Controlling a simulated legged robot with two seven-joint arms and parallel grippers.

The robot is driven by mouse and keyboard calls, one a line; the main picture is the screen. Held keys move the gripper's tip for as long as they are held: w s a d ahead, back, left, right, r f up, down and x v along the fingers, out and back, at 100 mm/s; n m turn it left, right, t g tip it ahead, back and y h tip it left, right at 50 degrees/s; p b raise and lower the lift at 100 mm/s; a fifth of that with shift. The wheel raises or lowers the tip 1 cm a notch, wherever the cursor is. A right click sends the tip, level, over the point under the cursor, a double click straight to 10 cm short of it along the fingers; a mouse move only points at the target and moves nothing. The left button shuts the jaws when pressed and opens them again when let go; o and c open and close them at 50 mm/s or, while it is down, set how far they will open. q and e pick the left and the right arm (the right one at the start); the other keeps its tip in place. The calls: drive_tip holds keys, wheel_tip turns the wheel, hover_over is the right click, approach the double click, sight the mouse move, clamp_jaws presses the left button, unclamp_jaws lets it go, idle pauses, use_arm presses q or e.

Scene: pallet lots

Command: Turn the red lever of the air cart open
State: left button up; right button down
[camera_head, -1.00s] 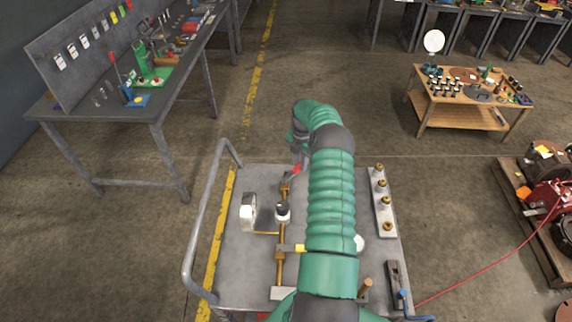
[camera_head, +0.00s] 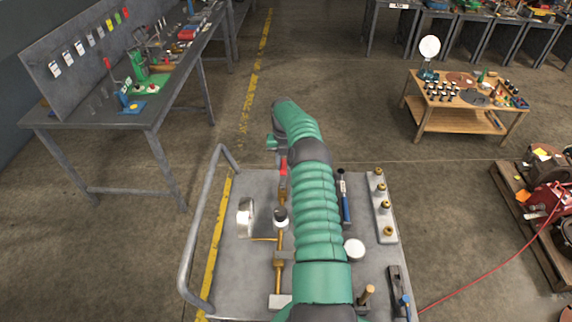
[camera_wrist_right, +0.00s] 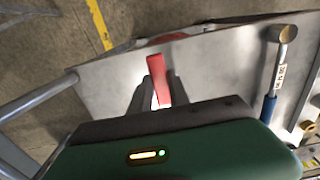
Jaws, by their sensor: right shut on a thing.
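The red lever (camera_head: 283,167) sits at the far end of the brass pipe (camera_head: 280,245) on the grey air cart (camera_head: 235,265). In the head view it points away from me, roughly in line with the pipe. In the right wrist view the red lever (camera_wrist_right: 158,75) stands between the two dark fingers of my right gripper (camera_wrist_right: 160,88), which is shut on it. In the head view my green right arm hides most of this gripper and part of the cart. My left gripper is not in view.
A round gauge (camera_head: 245,217) stands left of the pipe. A blue-handled tool (camera_head: 346,205), a white round piece (camera_head: 354,249) and a strip of brass fittings (camera_head: 384,208) lie to the right. A grey handrail (camera_head: 188,245) borders the cart's left side.

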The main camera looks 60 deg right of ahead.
drive_tip(key=shift+w+d+r, duration=0.15)
drive_tip(key=c, duration=1.5)
unclamp_jaws()
drive_tip(key=shift+o, duration=1.3)
drive_tip(key=shift+w, duration=0.1)
drive_tip(key=shift+f, duration=0.2)
wheel_tip(320, 180, up, 8)
drive_tip(key=shift+r, duration=0.1)
wheel_tip(320, 180, up, 8)
drive_tip(key=p, duration=0.2)
drive_tip(key=shift+r, duration=0.25)
drive_tip(key=shift+d+f, duration=0.1)
drive_tip(key=shift+d, duration=0.05)
